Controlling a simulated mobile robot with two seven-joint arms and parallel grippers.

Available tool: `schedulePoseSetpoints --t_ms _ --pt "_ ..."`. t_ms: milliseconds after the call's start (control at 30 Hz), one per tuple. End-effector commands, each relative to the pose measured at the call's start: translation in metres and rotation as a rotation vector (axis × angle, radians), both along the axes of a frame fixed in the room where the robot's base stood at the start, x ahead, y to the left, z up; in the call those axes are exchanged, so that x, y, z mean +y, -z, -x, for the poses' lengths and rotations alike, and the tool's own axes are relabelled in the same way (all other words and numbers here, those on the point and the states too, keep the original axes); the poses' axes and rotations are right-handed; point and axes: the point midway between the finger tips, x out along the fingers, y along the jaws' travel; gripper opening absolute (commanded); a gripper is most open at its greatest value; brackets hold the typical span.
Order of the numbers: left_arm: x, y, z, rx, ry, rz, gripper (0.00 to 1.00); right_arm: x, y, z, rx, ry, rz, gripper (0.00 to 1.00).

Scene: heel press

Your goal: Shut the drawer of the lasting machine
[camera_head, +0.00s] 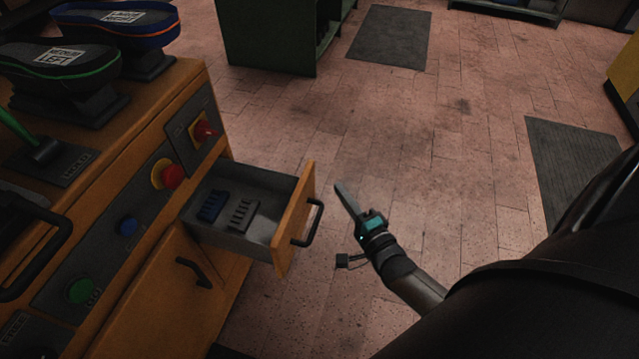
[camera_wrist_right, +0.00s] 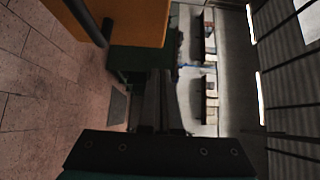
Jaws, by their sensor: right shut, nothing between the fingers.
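The lasting machine (camera_head: 120,215) is an orange cabinet at the left of the head view. Its drawer (camera_head: 295,215) stands pulled out to the right, with an orange front and a black bar handle (camera_head: 312,224). Inside the grey drawer lie a blue ribbed block (camera_head: 212,205) and a grey ribbed block (camera_head: 241,214). My right gripper (camera_head: 346,197) is shut and empty, just right of the drawer front and apart from the handle. In the right wrist view an orange panel (camera_wrist_right: 140,20) shows at the top, probably the drawer front. My left gripper is not in view.
The cabinet face carries a red knob (camera_head: 204,130), a red button (camera_head: 172,176), a blue button (camera_head: 128,225) and a green button (camera_head: 80,290). A door handle (camera_head: 195,271) is below the drawer. Two shoe soles stand on top. The tiled floor (camera_head: 440,180) beyond is open.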

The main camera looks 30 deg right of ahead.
Motion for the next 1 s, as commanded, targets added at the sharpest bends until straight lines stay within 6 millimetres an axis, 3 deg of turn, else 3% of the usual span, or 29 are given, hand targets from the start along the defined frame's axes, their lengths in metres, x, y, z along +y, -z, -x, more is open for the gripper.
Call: schedulePoseSetpoints --t_ms 167,400,1000 --pt "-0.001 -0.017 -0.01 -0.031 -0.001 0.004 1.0 -0.002 0.001 -0.03 -0.003 0.0 0.0 0.0" --pt "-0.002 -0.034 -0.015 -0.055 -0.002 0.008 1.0 0.018 0.001 -0.052 -0.001 0.001 -0.002 0.0" --pt "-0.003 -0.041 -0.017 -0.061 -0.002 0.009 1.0 0.025 0.0 -0.06 -0.001 0.0 0.0 0.0"
